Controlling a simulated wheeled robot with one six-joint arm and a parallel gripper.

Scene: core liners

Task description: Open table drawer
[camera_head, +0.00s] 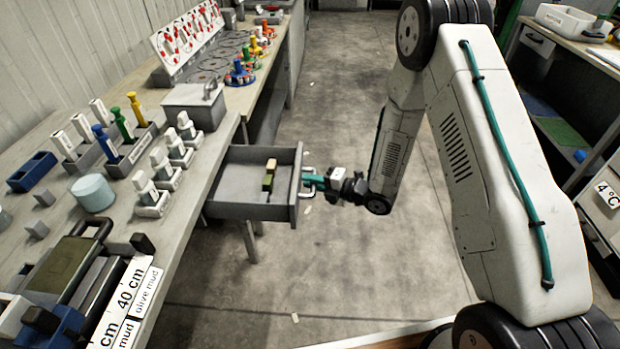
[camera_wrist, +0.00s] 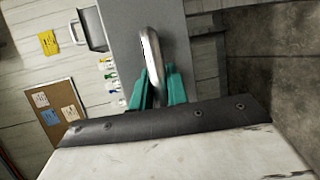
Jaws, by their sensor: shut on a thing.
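The grey table drawer (camera_head: 250,208) is pulled out from under the left table in the head view, its inside showing. Olive and tan blocks (camera_head: 268,178) stand inside it. My gripper (camera_head: 312,180) is at the drawer's front, its teal fingers shut on the metal handle (camera_head: 307,170). In the wrist view the handle (camera_wrist: 152,50) is a metal loop passing between the teal fingers (camera_wrist: 160,88), in front of the grey drawer front (camera_wrist: 185,30). The exact finger contact is partly hidden by the handle and the gripper's body.
The left table (camera_head: 205,170) carries tools in holders, a light blue cylinder (camera_head: 93,193) and a grey box with a tap (camera_head: 195,105). The concrete floor (camera_head: 350,260) beyond the drawer front is mostly clear. A bench with shelves (camera_head: 550,110) stands at the right.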

